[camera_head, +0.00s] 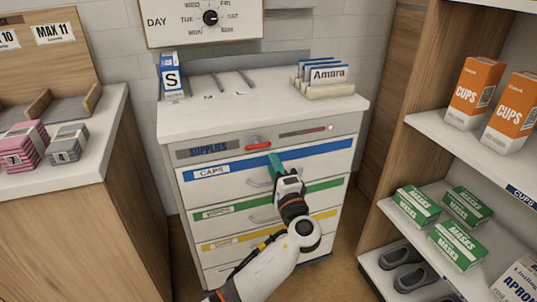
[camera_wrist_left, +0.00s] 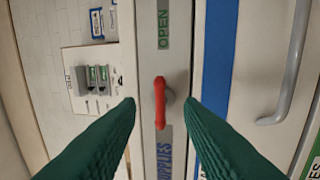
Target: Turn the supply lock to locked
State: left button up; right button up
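The supply lock is a red lever (camera_head: 258,143) on the top front panel of the white supply cart, right of the "SUPPLIES" label (camera_head: 210,150). The lever lies level, along the panel. In the left wrist view the red lever (camera_wrist_left: 160,103) shows between the two green fingers, with a gap on each side, and the word "OPEN" (camera_wrist_left: 164,24) is on the panel beyond it. My left gripper (camera_head: 275,160) is open, its green fingertips just below and right of the lever in the head view. My right gripper is not in view.
A small red light (camera_head: 330,127) glows at the right of the panel. Drawers with handles (camera_head: 262,216) lie below. The cart top (camera_head: 245,112) holds a blue box (camera_head: 172,78) and a card rack (camera_head: 328,90). A shelf (camera_head: 440,135) with boxes stands right, a wooden cabinet (camera_head: 75,220) left.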

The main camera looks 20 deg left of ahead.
pick_arm(q)
jog(key=v, duration=0.5)
jog(key=shift+d, duration=0.1)
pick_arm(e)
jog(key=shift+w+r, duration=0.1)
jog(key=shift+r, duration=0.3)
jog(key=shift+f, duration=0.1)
